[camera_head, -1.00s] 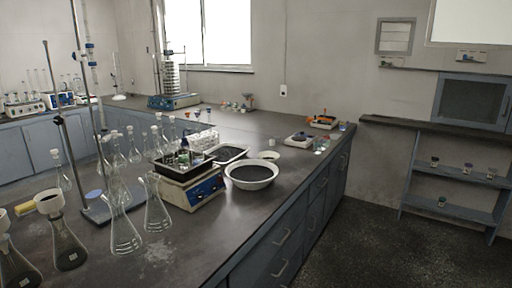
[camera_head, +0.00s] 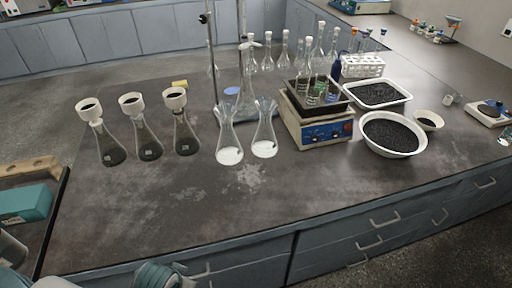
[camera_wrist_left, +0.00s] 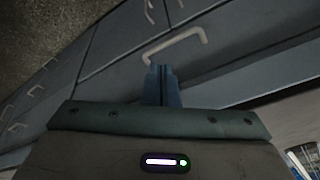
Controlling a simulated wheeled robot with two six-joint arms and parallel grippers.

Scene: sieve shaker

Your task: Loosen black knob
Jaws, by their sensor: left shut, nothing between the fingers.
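No black knob can be made out for certain. The lower part of a blue and pale device (camera_head: 360,6) shows at the top edge of the head view, its upper part cut off. A small dark fitting (camera_head: 204,18) sits on a stand rod nearer by; its kind is unclear. My left gripper (camera_wrist_left: 162,84) shows in the left wrist view with its two fingers together and empty, in front of grey-blue drawer fronts, touching nothing that I can see. My right gripper is not in view.
The dark bench (camera_head: 330,190) holds three funnel-topped flasks (camera_head: 148,140), two flasks with white powder (camera_head: 230,150), a cream and blue shaker (camera_head: 320,133) and a white bowl of dark grains (camera_head: 392,134). Its front strip is clear. Drawer handles (camera_head: 384,222) stick out below.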

